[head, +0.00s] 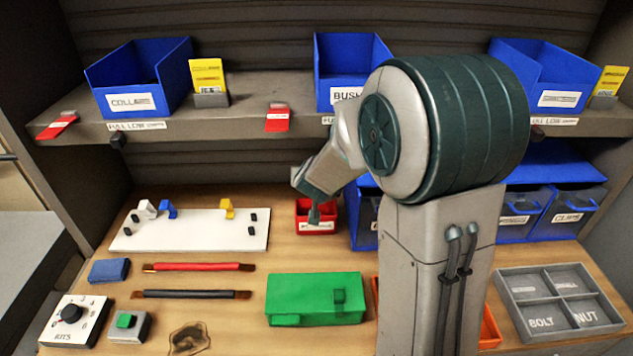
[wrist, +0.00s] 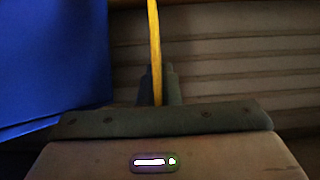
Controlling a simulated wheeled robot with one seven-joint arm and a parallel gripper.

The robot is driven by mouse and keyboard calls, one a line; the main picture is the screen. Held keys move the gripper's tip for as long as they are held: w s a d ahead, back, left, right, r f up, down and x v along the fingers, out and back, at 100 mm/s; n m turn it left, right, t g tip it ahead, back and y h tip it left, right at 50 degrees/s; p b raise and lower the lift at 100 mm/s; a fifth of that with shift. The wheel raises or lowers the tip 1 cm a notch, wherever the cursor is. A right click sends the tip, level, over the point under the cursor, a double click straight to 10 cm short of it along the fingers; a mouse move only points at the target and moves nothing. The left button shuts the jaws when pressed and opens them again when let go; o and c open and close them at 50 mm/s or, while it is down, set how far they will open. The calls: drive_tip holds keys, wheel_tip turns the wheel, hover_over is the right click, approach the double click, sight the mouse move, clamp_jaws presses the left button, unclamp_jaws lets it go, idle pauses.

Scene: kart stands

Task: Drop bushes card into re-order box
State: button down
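A thin yellow card (wrist: 154,50) shows edge-on in the wrist view, upright between the fingers of my gripper (wrist: 158,85), which is shut on it. Its printed face cannot be seen. A small red box (head: 316,229) with a white label stands at the back of the worktop in the head view; the label is too small to read surely. A dark-tipped end of my arm overlaps this box in that view, and no yellow shows there. The blue BUSHES bin (head: 340,60) stands on the shelf, partly behind my arm; the area to its right is hidden.
Yellow cards stand beside the left bin (head: 207,82) and right bin (head: 610,81). A blue surface (wrist: 50,60) is close at the left in the wrist view, with a slatted wall behind. A green box (head: 315,297) and a grey divided tray (head: 557,300) occupy the worktop.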

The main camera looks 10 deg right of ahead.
drive_tip(key=shift+s+f+b, duration=0.2)
drive_tip(key=shift+f+b, duration=0.15)
drive_tip(key=shift+f, duration=0.35)
drive_tip(key=shift+w+f, duration=0.1)
drive_tip(key=shift+f+b, duration=0.55)
drive_tip(key=shift+f, duration=0.05)
drive_tip(key=c, duration=1.6)
unclamp_jaws()
